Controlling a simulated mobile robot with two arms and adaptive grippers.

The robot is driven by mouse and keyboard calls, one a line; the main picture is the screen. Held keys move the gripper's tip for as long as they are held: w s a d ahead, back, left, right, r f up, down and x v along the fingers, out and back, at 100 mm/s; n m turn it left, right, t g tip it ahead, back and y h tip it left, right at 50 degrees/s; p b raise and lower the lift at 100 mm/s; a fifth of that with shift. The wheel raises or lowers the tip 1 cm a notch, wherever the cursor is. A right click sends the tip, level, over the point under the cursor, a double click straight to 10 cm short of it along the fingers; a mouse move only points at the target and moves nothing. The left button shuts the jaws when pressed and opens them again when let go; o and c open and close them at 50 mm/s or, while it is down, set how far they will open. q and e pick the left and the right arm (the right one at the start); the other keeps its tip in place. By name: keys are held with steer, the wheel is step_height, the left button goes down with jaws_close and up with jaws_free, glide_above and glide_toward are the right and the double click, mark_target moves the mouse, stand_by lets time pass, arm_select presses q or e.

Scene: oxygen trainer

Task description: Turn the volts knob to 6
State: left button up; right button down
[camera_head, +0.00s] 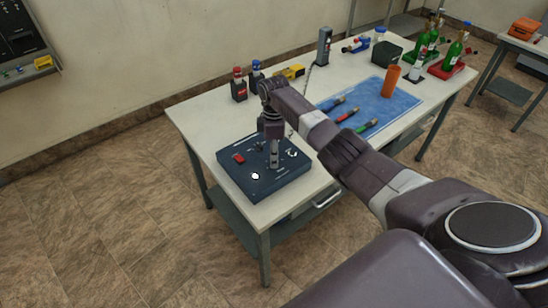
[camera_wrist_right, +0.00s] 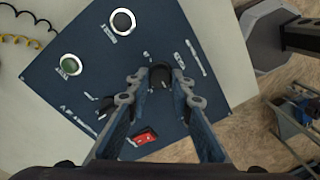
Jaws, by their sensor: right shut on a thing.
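The dark blue trainer panel (camera_head: 232,176) lies on the near left part of the table and fills the middle of the right wrist view (camera_wrist_right: 95,48). My right gripper (camera_head: 274,162) points down at the panel. In the right wrist view its fingers (camera_wrist_right: 158,84) are shut on a black knob (camera_wrist_right: 160,74), whose pointer and scale I cannot read. Another small black knob (camera_wrist_right: 107,105) sits beside the left finger. The panel's labels are too small to read, so I cannot confirm which knob is volts. My left gripper is not in view.
A red switch (camera_head: 239,158), a green round lamp (camera_wrist_right: 70,65) and a white round dial (camera_wrist_right: 122,21) are on the panel. A blue mat (camera_head: 395,105) with several tools lies farther right. Bottles (camera_head: 239,85) stand behind the panel.

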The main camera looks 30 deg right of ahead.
steer(key=shift+r+n, duration=0.1)
steer(key=shift+n, duration=0.3)
steer(key=c, duration=1.7)
jaws_free()
steer(key=r, duration=1.2)
steer(key=shift+w+d, duration=0.2)
steer(key=shift+w, duration=0.05)
steer(key=shift+s+f, duration=0.1)
steer(key=shift+f, duration=0.05)
